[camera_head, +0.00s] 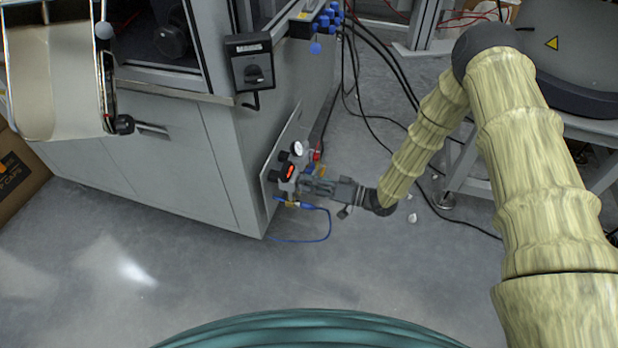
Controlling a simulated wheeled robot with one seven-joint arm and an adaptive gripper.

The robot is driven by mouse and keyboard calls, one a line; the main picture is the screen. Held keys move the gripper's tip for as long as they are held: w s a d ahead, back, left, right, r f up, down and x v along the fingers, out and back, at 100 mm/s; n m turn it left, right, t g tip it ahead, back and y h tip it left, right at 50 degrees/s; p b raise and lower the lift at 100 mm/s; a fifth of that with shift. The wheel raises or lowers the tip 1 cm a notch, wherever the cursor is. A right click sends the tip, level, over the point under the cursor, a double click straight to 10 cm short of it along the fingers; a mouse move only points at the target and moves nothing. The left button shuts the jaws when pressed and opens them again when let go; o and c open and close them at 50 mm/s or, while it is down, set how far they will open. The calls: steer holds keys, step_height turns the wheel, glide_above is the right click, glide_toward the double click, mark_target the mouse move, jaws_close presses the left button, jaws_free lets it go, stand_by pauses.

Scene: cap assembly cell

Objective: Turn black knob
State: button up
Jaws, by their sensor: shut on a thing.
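A small valve and regulator unit (288,172) with a white round gauge (297,148) and a red-orange part is mounted on a plate low on the side of the grey cabinet. Small black knobs stick out of its left side. My gripper (303,187) reaches in from the right, level with the lower part of the unit, and is shut on a black knob there. The jaws hide most of the held knob, so its angle cannot be told.
A blue hose (328,226) loops below the unit to the floor. Black cables (372,118) hang behind it. A black switch box (250,62) sits higher on the grey cabinet (185,165). A grey table stands at right. The floor in front is clear.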

steer(key=shift+f+m+p, duration=0.1)
steer(key=shift+m+p, duration=2.3)
steer(key=shift+m, duration=5.3)
steer(key=o, duration=1)
steer(key=shift+o, duration=0.2)
steer(key=v, duration=1.2)
